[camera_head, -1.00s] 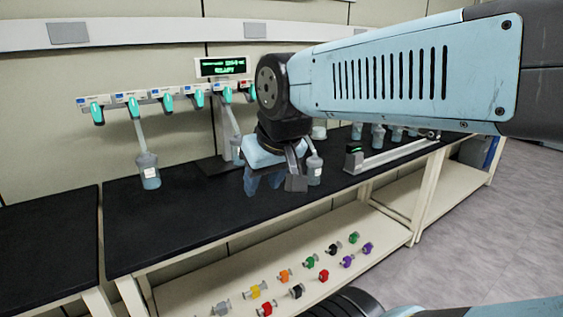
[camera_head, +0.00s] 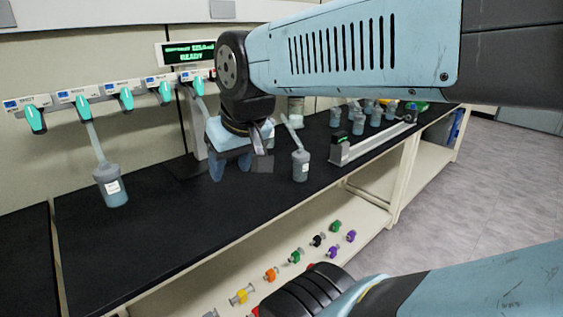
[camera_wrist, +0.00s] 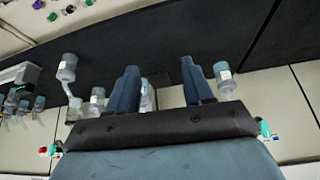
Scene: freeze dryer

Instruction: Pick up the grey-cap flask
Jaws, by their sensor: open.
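A flask with a grey cap and angled neck tube (camera_head: 300,166) stands upright on the black bench, just right of my gripper (camera_head: 238,166). In the wrist view the same flask (camera_wrist: 67,68) seems to be the one at the left, well clear of the fingers. Another grey-capped flask (camera_head: 112,188) is at the left, below a manifold valve, and seems to show right of my fingers in the wrist view (camera_wrist: 222,75). I cannot tell by colour which one is meant. My gripper (camera_wrist: 158,72) is open, pointing down above the bench, nothing between its fingers.
The manifold with teal valves (camera_head: 123,97) runs along the wall, with a green-lit display (camera_head: 187,53). A metal rail stand (camera_head: 370,142) and several more flasks (camera_head: 373,113) are at the right. Coloured clamps (camera_head: 271,274) lie on the lower shelf. The front bench top is clear.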

